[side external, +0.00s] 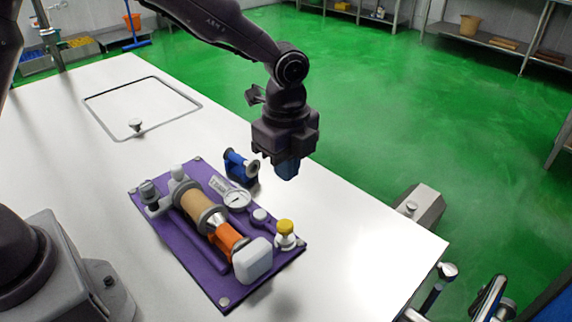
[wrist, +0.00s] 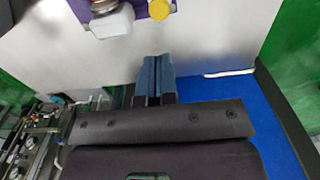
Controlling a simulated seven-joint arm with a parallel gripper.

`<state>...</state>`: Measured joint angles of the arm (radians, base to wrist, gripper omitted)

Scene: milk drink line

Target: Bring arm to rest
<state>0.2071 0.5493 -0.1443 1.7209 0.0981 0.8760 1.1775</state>
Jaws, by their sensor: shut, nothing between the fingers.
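My gripper (side external: 287,167) hangs above the white table, just behind and to the right of the purple board, with its blue fingers pointing down. In the wrist view the two blue fingers (wrist: 154,80) are together with nothing between them. My gripper is shut and clear of the things on the table.
A blue fitting (side external: 238,168) stands close to my gripper. The white table's (side external: 375,255) right side is bare.

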